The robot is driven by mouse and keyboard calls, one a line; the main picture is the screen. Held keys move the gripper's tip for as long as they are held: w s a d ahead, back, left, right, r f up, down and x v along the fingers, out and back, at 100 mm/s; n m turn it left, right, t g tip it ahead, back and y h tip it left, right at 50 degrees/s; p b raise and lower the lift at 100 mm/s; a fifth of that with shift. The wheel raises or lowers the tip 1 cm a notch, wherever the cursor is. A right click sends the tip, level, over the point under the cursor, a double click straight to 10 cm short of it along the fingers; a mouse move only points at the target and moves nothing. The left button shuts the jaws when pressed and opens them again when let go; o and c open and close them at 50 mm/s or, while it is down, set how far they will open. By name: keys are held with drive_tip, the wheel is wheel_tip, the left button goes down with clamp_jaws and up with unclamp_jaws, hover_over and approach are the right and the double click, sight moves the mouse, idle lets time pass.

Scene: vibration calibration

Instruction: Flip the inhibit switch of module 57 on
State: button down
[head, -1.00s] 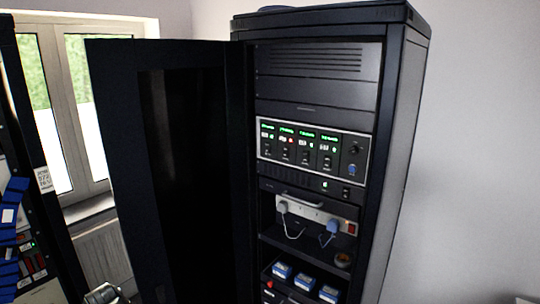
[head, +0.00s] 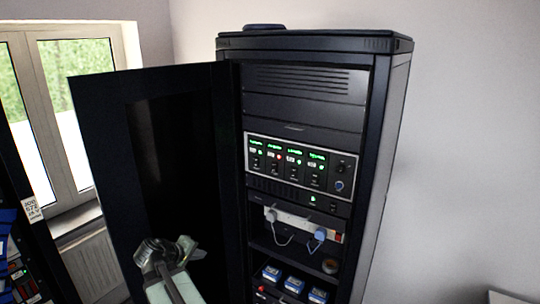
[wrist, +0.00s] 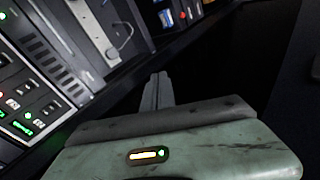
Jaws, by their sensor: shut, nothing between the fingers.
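A black rack cabinet (head: 398,130) stands with its door (head: 100,130) open to the left. A panel of several switch modules (head: 295,163) with green displays is in its upper part. One module has a red light, the others green. The module numbers are too small to read, so I cannot tell which is 57. The panel also shows tilted at the left of the wrist view (wrist: 28,92). My gripper (head: 152,250) is in front of the open door, low and left of the panel, apart from it. In the wrist view its fingers (wrist: 157,90) are together and empty.
Below the panel are a power strip (head: 305,222) with plugs and cables, and several blue boxes (head: 295,284) on a lower shelf. Another rack (head: 35,235) stands at the far left, near a window (head: 62,110). The open door bounds the room on the left.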

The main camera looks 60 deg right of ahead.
drive_tip(key=s+d+r+h+p, duration=0.3)
drive_tip(key=s+d+r, duration=0.1)
drive_tip(key=d+r, duration=0.5)
drive_tip(key=s+d+r+n+g+h+p, duration=0.1)
drive_tip(key=s+d+r+h+p, duration=0.2)
drive_tip(key=d+r, duration=0.6)
wheel_tip(320, 180, up, 3)
drive_tip(key=shift+s+d+r+n+h, duration=0.1)
drive_tip(key=shift+s+d+n+h, duration=0.2)
drive_tip(key=shift+s+d, duration=0.1)
drive_tip(key=b, duration=0.2)
approach(273, 171)
drive_tip(key=d, duration=0.6)
drive_tip(key=shift+d+f, duration=0.4)
